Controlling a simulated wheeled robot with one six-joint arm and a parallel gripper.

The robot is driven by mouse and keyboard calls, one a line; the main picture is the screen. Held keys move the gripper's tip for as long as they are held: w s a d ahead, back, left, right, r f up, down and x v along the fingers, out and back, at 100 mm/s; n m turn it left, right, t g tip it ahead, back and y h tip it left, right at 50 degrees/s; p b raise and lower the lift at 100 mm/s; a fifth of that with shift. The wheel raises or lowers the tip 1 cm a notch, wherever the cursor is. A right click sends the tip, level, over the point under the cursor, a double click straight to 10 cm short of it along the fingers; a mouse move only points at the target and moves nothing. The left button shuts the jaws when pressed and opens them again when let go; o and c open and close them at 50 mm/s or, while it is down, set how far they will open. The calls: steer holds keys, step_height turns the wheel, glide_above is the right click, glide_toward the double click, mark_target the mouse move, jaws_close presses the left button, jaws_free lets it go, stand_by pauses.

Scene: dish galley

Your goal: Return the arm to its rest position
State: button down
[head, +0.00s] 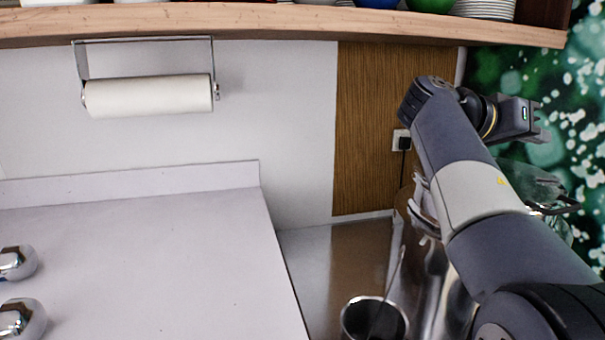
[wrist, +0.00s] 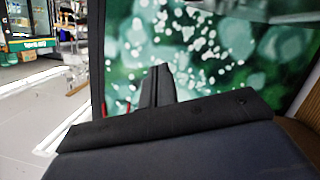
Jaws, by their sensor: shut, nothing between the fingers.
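My gripper (head: 541,127) is at the upper right in the head view, beyond my bent arm and in front of the green patterned wall. It points to the right, with nothing held. In the wrist view my gripper (wrist: 157,86) shows as dark fingers close together, with the green white-spotted surface behind them. The fingers appear clear of any object.
A paper towel roll (head: 150,96) hangs under the wooden shelf (head: 260,22). A white counter (head: 150,265) fills the left. A metal pot (head: 373,318), utensils and a glass vessel (head: 535,185) stand near my arm. The wrist view shows open floor (wrist: 35,100) at left.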

steer(key=w+a+r+n+g+h+p, duration=0.1)
steer(key=w+r+n+p, duration=0.3)
steer(key=w+p, duration=0.4)
steer(key=w+a+r+n+g+h+p, duration=0.1)
steer(key=w+r+n+p, duration=0.3)
steer(key=p, duration=1.2)
steer(key=shift+w+a+r+n, duration=0.25)
steer(key=shift+w+a+n, duration=0.3)
steer(key=shift+w+n, duration=1)
steer(key=shift+w+m, duration=0.4)
steer(key=shift+m, duration=0.05)
